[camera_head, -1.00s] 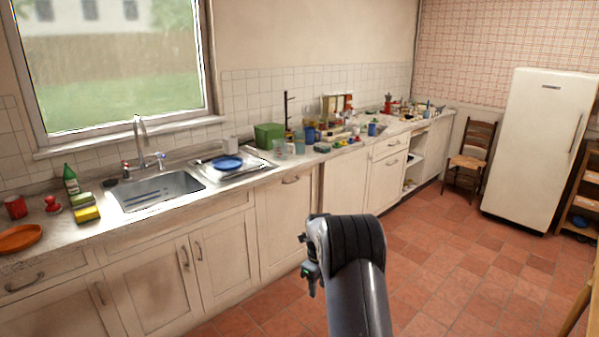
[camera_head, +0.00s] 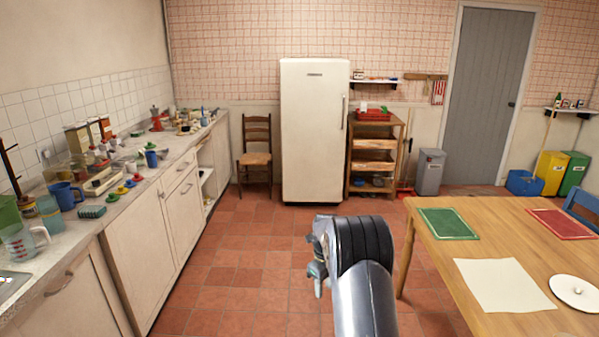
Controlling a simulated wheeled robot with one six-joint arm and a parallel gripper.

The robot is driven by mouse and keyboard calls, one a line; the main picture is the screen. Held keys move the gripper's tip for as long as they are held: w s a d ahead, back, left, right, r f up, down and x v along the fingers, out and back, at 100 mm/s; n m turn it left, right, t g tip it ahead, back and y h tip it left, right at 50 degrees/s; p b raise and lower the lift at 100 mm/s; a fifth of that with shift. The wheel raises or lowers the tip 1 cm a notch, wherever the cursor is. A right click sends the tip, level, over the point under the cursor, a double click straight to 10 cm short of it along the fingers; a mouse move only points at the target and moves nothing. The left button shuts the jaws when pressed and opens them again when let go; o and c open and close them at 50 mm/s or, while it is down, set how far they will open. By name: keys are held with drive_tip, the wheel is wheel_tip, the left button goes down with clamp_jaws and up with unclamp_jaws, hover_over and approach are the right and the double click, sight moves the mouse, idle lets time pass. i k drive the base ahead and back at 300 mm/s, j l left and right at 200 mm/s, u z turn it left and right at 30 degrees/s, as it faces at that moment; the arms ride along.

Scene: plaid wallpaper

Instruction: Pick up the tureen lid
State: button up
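A round white lid with a small knob (camera_head: 563,294), which looks like the tureen lid, lies on the wooden table (camera_head: 455,262) at the lower right, partly cut off by the picture's edge. No tureen can be made out near it. My gripper (camera_head: 318,272) is in the lower middle, over the floor and left of the table, well apart from the lid. It is mostly hidden behind my arm's wrist, so its fingers do not show clearly.
A cream paper sheet (camera_head: 502,285), a green mat (camera_head: 447,223) and a red mat (camera_head: 562,223) lie on the table. A cluttered counter (camera_head: 70,236) runs along the left. A fridge (camera_head: 312,135) and chair (camera_head: 255,150) stand at the back. The tiled floor between is clear.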

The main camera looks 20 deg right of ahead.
sight(575, 292)
drive_tip(key=i+l+z, duration=0.15)
drive_tip(key=i+z, duration=1)
drive_tip(key=i+j+z, duration=0.25)
drive_tip(key=i+z, duration=0.15)
drive_tip(key=i+l+z, duration=0.15)
drive_tip(key=i+z, duration=0.4)
drive_tip(key=z, duration=0.25)
drive_tip(key=i+z, duration=0.3)
drive_tip(key=z, duration=0.15)
drive_tip(key=i+j+z, duration=0.15)
drive_tip(key=i+z, duration=0.25)
drive_tip(key=k, duration=0.1)
